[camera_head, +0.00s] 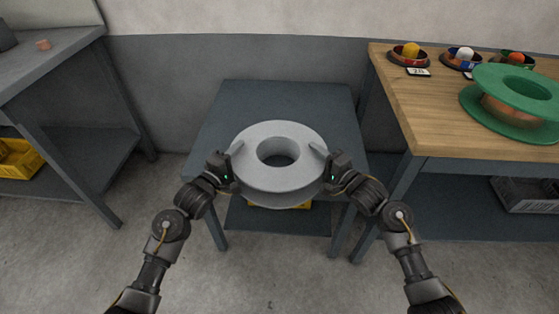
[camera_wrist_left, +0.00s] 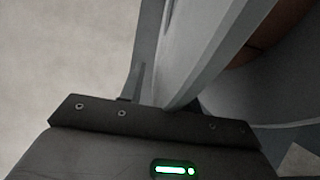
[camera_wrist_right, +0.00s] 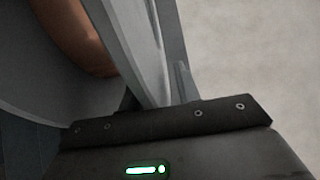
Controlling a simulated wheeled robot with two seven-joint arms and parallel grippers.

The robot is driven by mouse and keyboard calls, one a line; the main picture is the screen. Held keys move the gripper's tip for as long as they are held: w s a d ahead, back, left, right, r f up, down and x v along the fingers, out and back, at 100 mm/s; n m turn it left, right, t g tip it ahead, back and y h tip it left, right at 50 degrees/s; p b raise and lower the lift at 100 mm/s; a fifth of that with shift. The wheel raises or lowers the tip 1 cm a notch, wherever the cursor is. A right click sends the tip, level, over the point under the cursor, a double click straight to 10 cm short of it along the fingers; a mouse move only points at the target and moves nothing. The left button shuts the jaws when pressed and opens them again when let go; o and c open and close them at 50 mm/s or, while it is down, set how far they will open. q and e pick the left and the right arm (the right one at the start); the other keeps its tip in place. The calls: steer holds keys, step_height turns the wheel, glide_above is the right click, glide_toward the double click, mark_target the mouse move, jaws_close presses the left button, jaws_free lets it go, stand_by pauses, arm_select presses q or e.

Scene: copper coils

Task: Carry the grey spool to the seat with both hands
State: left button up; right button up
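The grey spool (camera_head: 280,135) is a wide flanged ring with a hole in its middle. It is level in front of the small grey table (camera_head: 245,95) and covers part of its top and front edge. My left gripper (camera_head: 232,160) is shut on the left rim of its upper flange, and my right gripper (camera_head: 326,160) on the right rim. The left wrist view shows the flange (camera_wrist_left: 205,50) and brown copper winding (camera_wrist_left: 285,25). The right wrist view shows the flange (camera_wrist_right: 140,50) and winding (camera_wrist_right: 80,40). I cannot make out a separate seat.
A wooden-topped bench (camera_head: 420,110) at right holds a green spool (camera_head: 525,85) and several small bowls with coloured contents. A grey bench (camera_head: 50,65) stands at left, with a yellow crate (camera_head: 15,160) on its shelf. Yellow shows under the small table.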

arm_select(q)
jaws_close()
arm_select(e)
jaws_close()
stand_by(1.0)
